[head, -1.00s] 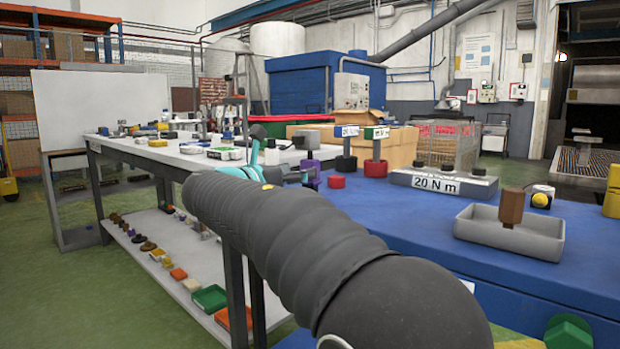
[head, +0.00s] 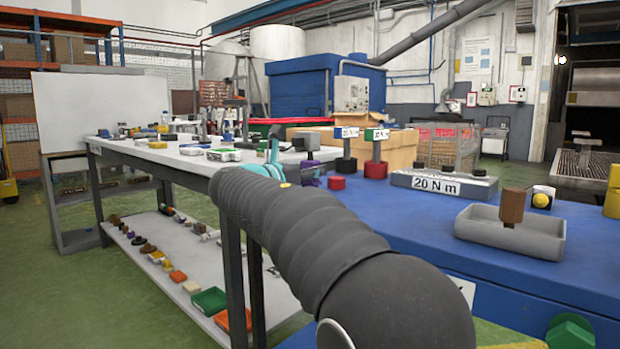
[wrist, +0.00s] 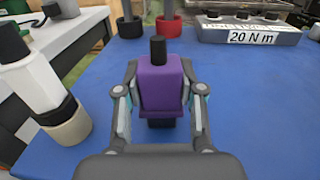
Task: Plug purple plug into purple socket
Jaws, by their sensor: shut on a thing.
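The purple plug (wrist: 161,86) is a purple block with a black cylinder on top and a dark part below. It is upright between the two fingers of my gripper (wrist: 161,93) in the wrist view, and the fingers are closed on its sides. Blue tabletop shows around it. In the head view my gripper is mostly hidden behind my arm, with teal parts (head: 273,152) showing. A small purple patch (head: 310,170) shows just right of them; I cannot tell whether it is the plug or something else. I cannot make out the purple socket for certain in either view.
Stands with a black base (head: 346,165) and a red base (head: 375,169), a "20 N m" block (head: 402,180) and a grey tray (head: 478,226) are on the blue table. A white cylinder with a beige ring (wrist: 66,124) is left of my gripper.

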